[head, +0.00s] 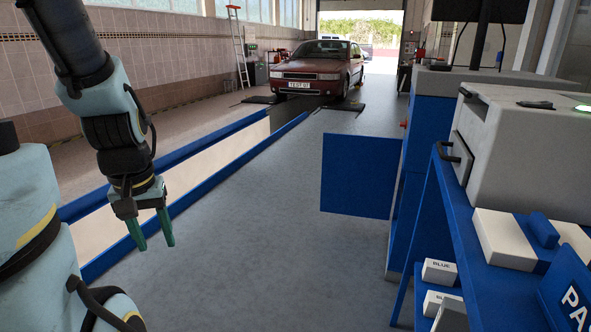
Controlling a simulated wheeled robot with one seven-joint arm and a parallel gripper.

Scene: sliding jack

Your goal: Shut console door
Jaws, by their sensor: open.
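The console (431,112) is a tall blue and grey cabinet standing right of centre in the head view. Its blue door (360,176) is a flat square panel that stands swung open, reaching out to the left over the floor. The hinge side appears to be at the cabinet; I see no handle on the door. My gripper (154,243) hangs at the left with its two green fingers pointing down. It is open and empty, well apart from the door, with a wide stretch of floor between them.
A blue bench (458,232) with a grey printer-like box (520,145) and white boxes (505,238) stands at the right, in front of the console. A pit with blue rails (190,205) runs along the left. A red car (318,68) is at the back. The grey floor (270,240) between is clear.

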